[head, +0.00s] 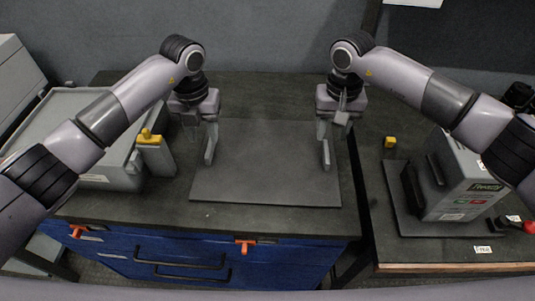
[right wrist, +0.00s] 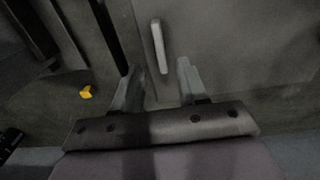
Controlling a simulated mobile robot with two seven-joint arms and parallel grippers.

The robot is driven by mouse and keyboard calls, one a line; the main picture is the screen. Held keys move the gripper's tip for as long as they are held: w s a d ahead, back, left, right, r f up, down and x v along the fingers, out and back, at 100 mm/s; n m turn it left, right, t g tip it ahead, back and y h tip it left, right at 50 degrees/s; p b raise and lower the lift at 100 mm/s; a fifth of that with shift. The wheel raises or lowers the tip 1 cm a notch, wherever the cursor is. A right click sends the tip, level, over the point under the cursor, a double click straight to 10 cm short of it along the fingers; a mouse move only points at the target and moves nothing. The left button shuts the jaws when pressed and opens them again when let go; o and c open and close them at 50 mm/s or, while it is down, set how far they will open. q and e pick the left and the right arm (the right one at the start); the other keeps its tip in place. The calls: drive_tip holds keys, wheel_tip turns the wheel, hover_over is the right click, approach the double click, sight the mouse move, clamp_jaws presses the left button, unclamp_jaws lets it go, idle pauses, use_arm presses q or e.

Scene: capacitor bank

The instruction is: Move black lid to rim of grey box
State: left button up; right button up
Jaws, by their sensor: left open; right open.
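The black lid (head: 265,170) looks like the dark flat slab lying in the middle of the workbench. It has a pale bar handle near its left edge (head: 210,150) and another near its right edge (head: 326,155). My left gripper (head: 201,124) is open and empty above the left handle. My right gripper (head: 333,126) is open above the right handle. In the right wrist view that handle (right wrist: 158,45) shows ahead of the open fingers (right wrist: 158,85), with nothing between them. The light grey box (head: 112,178) stands left of the lid, partly hidden by my left arm.
A grey post with a yellow top (head: 155,155) stands between box and lid. Right of a gap, another table holds a grey device (head: 465,185) and a small yellow block (head: 390,142). Blue drawers (head: 190,255) with orange latches are below. The bench behind the lid is clear.

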sight(208, 151)
use_arm(q)
drive_tip(key=shift+f, duration=3.6)
use_arm(e)
drive_tip(key=shift+f, duration=3.55)
use_arm(q)
clamp_jaws()
use_arm(e)
clamp_jaws()
drive_tip(key=shift+d, duration=0.1)
